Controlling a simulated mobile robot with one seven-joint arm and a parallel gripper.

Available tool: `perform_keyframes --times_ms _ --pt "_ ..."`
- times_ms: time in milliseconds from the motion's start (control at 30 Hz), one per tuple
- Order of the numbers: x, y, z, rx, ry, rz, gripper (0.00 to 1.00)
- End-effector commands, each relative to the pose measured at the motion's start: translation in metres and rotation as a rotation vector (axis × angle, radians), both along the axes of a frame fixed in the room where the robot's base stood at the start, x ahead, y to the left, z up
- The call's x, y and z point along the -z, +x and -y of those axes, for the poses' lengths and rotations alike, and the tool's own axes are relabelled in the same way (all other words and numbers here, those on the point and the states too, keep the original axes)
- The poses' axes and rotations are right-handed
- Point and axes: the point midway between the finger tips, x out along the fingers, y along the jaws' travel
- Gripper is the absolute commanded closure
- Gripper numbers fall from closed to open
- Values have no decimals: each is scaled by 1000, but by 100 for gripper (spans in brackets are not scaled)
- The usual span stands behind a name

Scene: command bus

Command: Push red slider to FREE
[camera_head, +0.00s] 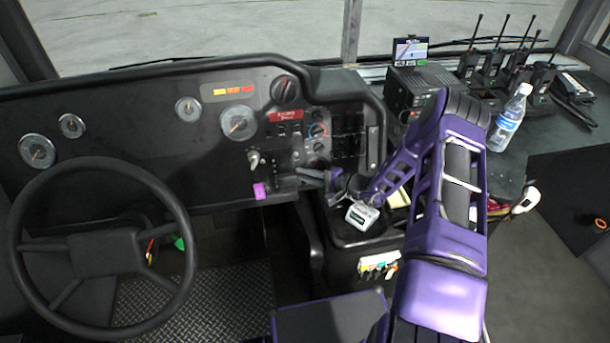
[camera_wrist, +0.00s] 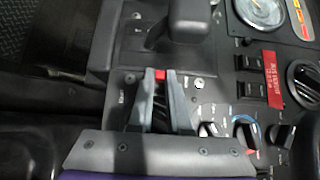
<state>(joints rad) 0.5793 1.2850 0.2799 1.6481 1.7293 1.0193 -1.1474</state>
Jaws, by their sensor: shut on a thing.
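The red slider (camera_wrist: 160,74) shows as a small red patch in the wrist view, on the dark dash panel. My gripper (camera_wrist: 160,80) has its two grey fingers on either side of it, shut on it at the fingertips. Most of the slider and its slot are hidden between the fingers. A small printed label (camera_wrist: 122,90) lies left of the fingers, too blurred to read. In the head view my gripper (camera_head: 328,180) is at the lower edge of the dash. My arm and wrist hide the slider there.
A black handle (camera_wrist: 190,20) sticks out just above the fingertips in the wrist view. Rotary knobs (camera_wrist: 245,130) and a red tag (camera_wrist: 275,80) lie to the right. In the head view the steering wheel (camera_head: 103,252) is left; a bottle (camera_head: 509,119) and radios (camera_head: 492,62) stand right.

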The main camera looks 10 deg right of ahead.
Motion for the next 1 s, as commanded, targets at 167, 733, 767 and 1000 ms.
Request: perform_keyframes --times_ms 167,733,767,1000 --pt "-17 7 1 2 -1 2 100" --pt "-24 9 0 1 0 2 52" --pt "-23 9 0 1 0 2 52" --pt "-24 6 4 2 0 1 52"
